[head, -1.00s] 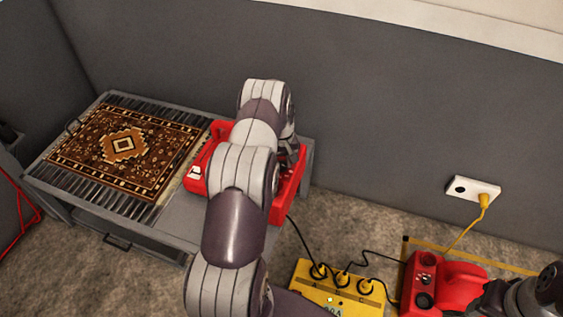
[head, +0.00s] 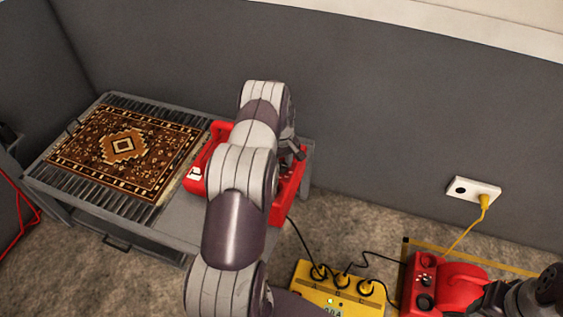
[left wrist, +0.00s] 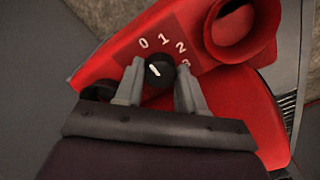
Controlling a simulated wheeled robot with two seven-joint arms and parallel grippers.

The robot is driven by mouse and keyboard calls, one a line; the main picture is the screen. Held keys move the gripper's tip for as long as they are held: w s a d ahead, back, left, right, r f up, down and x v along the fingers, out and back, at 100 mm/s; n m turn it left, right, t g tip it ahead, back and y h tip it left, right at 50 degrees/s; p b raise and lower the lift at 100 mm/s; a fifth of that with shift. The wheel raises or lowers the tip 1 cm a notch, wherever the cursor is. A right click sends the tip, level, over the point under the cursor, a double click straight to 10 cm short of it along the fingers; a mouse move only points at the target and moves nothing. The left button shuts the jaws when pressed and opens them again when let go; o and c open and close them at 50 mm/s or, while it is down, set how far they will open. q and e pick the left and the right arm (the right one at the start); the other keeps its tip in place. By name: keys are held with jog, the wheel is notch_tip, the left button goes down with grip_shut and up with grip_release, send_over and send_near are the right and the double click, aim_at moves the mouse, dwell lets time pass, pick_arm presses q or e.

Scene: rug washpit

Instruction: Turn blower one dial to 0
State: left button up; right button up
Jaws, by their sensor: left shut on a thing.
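The red blower (head: 285,204) sits on the right end of the grey slatted bench, partly hidden behind my left arm. In the left wrist view its red panel (left wrist: 110,65) carries a black dial (left wrist: 159,74) with a white mark and the printed numbers 0, 1, 2 and 3. The white mark slants up and left, toward the 0 side; its exact setting is hard to tell. My left gripper (left wrist: 158,90) has a finger on each side of the dial and is shut on it. My right gripper (head: 490,296) shows dark at the lower right; its fingers are unclear.
A patterned rug (head: 124,146) lies on the bench (head: 180,215). A yellow power box (head: 318,294) with black plugs stands on the floor. A second red blower (head: 455,282) is beside it, near my right arm. A wall socket (head: 472,189) holds a yellow plug and cord.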

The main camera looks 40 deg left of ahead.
pick_arm(q)
jog(key=o, duration=1.1)
jog(key=shift+c, duration=0.2)
notch_tip(320, 180, up, 13)
jog(key=p, duration=0.1)
jog(key=shift+f, duration=0.15)
